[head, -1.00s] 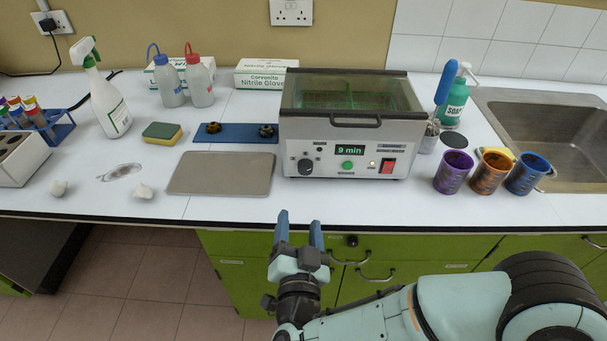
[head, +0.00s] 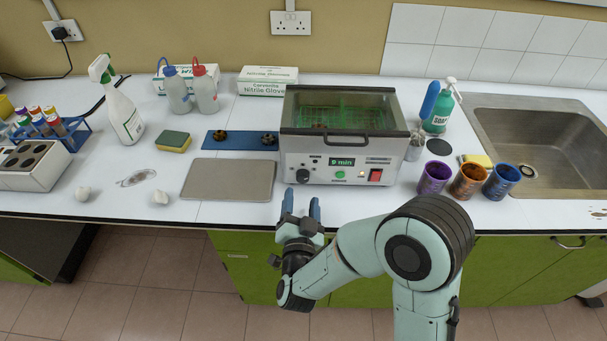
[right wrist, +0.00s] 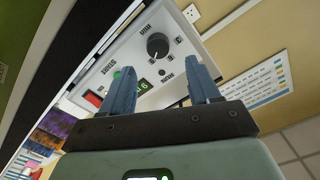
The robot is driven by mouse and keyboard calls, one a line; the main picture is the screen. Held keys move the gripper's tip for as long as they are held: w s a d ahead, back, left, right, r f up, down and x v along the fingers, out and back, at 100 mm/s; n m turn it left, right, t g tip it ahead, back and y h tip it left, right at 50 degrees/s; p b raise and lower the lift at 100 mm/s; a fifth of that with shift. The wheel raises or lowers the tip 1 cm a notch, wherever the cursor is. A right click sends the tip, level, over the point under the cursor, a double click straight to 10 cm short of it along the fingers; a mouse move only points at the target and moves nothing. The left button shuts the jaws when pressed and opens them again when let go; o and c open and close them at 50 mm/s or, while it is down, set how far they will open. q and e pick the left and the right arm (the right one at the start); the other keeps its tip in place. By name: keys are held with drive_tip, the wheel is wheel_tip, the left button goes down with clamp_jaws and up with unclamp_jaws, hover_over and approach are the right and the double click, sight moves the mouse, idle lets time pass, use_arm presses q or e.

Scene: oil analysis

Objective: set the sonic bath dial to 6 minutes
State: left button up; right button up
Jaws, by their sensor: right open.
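The sonic bath (head: 335,150) is a white box with a glass lid and dark handle on the bench. Its display (head: 341,162) reads 9 min. The black dial (head: 303,176) is at the left of the front panel. In the right wrist view the dial (right wrist: 158,46) shows ahead, tilted, beyond the fingers. My right gripper (head: 301,199) is open and empty, in front of the panel just below the dial, apart from it. In the right wrist view its blue fingers (right wrist: 158,68) stand apart with the dial in the gap. My left gripper is not in view.
A green button (head: 340,175) and red switch (head: 376,175) are right of the dial. A grey tray (head: 228,180) lies left of the bath. Purple, orange and blue cups (head: 468,181) stand at the right, near the sink (head: 545,150).

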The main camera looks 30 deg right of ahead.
sight(303, 179)
drive_tip(key=x, duration=0.6)
drive_tip(key=shift+d+f, duration=0.1)
drive_tip(key=shift+f, duration=0.05)
drive_tip(key=shift+c, duration=0.2)
drive_tip(key=c, duration=1)
